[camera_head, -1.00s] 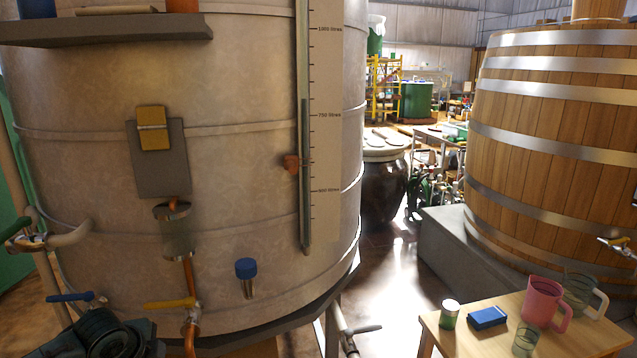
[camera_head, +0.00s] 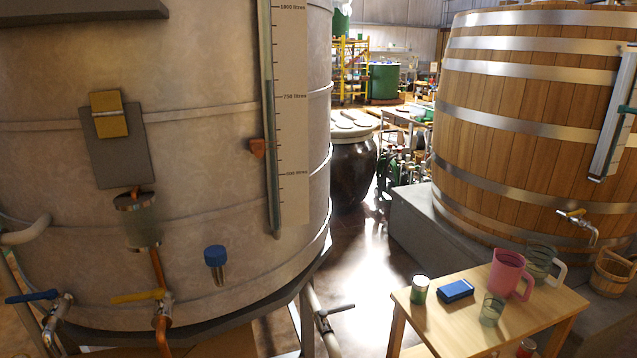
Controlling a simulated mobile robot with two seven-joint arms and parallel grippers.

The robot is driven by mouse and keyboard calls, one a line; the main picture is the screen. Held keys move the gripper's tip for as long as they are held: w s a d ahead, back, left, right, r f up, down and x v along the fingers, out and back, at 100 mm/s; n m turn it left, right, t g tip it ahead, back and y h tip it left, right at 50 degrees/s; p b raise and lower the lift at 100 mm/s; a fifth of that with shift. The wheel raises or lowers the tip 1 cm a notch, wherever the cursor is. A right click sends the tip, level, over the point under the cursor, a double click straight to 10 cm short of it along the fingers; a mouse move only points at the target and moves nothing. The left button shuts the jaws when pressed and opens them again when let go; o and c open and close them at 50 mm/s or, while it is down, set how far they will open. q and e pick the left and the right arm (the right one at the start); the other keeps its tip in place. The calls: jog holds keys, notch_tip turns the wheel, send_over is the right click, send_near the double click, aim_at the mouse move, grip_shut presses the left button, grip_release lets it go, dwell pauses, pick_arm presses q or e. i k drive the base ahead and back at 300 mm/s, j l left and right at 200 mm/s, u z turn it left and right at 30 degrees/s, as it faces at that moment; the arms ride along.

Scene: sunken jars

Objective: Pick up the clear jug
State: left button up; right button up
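The clear jug (camera_head: 541,262) stands on a small wooden table (camera_head: 464,318) at the lower right. It is see-through with a greenish tint and has a pale handle on its right side. A pink jug (camera_head: 507,272) stands just in front of it to the left and hides part of it. Neither of my grippers shows in this view.
A clear glass (camera_head: 492,309), a blue box (camera_head: 456,291) and a green can (camera_head: 419,288) share the table. A large metal tank (camera_head: 180,290) fills the left. A wooden barrel (camera_head: 540,130) on a grey plinth (camera_head: 420,225) stands behind the table. Floor shows between them.

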aim_at(540, 257)
jog(key=z, duration=1.45)
jog(key=u, duration=2.85)
jog(key=l+z, duration=0.25)
jog(key=z, duration=0.25)
jog(key=l+z, duration=0.3)
jog(key=z, duration=0.15)
jog(key=i+l+z, duration=0.15)
jog(key=l, duration=0.2)
jog(key=i+l+z, duration=0.15)
jog(key=l, duration=0.2)
jog(key=i+l+z, duration=0.15)
jog(key=l, duration=0.2)
